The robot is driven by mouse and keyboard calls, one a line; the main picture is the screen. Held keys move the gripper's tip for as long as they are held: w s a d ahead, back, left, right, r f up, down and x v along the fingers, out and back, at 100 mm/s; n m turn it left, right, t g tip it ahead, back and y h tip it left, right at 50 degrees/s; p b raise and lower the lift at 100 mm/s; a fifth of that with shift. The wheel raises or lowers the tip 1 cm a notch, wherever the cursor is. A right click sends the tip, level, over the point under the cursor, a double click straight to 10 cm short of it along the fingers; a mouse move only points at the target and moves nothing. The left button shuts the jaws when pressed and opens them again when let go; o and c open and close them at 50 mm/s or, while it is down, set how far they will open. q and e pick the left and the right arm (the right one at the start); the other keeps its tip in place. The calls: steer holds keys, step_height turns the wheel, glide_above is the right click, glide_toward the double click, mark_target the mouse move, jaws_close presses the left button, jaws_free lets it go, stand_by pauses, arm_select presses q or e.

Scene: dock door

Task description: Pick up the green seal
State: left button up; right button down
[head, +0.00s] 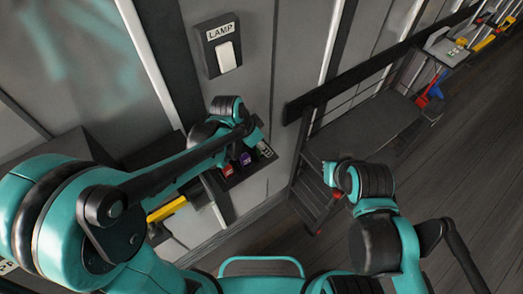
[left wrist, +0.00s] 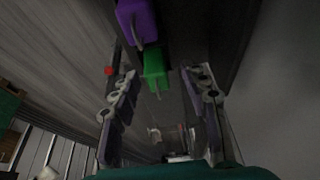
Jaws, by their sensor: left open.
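The green seal (left wrist: 156,68) is a small block with a thin loop or tab on its front, in the upper middle of the left wrist view. My left gripper (left wrist: 160,76) is open, one finger on each side of the green seal's line; I cannot tell whether the seal is between the fingertips or just beyond them. A purple seal (left wrist: 136,20) is beside it, up and to the left. In the head view, I cannot make out the green seal near my left wrist. My right arm is in the head view, but its fingers are not clear.
In the head view, a dark wall shelf holds a red item (head: 228,169) and the purple seal (head: 245,159). A lamp switch (head: 226,55) is on the wall above.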

arm_select(q)
steer(key=shift+d+f, duration=0.15)
steer(key=shift+f, duration=0.05)
jaws_close()
steer(key=shift+r, duration=0.15)
